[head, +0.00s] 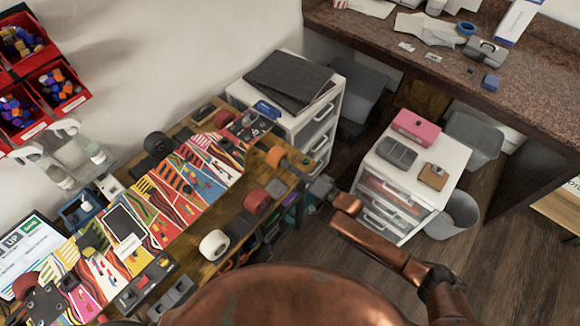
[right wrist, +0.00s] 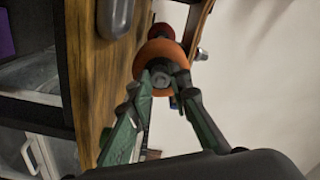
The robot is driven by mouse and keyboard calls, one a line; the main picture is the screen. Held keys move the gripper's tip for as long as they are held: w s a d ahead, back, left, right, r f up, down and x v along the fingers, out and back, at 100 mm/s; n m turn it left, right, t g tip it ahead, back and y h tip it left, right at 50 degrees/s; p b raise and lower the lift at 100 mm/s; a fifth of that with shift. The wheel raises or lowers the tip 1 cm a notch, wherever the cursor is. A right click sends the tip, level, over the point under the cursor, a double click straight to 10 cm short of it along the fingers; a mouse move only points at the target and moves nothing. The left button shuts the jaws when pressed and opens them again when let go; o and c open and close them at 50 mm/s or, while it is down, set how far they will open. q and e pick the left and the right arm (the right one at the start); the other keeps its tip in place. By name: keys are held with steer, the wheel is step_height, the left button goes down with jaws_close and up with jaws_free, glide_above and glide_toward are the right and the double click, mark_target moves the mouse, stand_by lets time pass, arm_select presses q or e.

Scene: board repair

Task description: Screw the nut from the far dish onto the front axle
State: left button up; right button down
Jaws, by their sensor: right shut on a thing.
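A skateboard deck with bright patterns (head: 165,205) lies across the wooden bench. Its front truck (head: 250,125) is at the far right end, with an orange wheel (head: 276,157) at the bench's right side. My right gripper (head: 302,174) reaches that wheel from the right. In the right wrist view, its green fingers (right wrist: 162,78) are shut on a small grey nut (right wrist: 160,79) at the centre of the orange wheel (right wrist: 158,54). The fingertips partly hide the axle end, so I cannot tell how far the nut is threaded. My left gripper is out of view.
A white drawer unit (head: 322,125) stands behind. Another drawer unit (head: 446,160) stands to the right. Red bins (head: 60,85) hang on the left wall.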

steer(key=m, duration=0.5)
steer(key=shift+r, duration=0.15)
steer(key=c, duration=1.7)
jaws_free()
steer(key=shift+c, duration=1.2)
steer(key=v, duration=0.7)
steer(key=shift+s+d+p, duration=0.15)
steer(key=shift+p, duration=0.15)
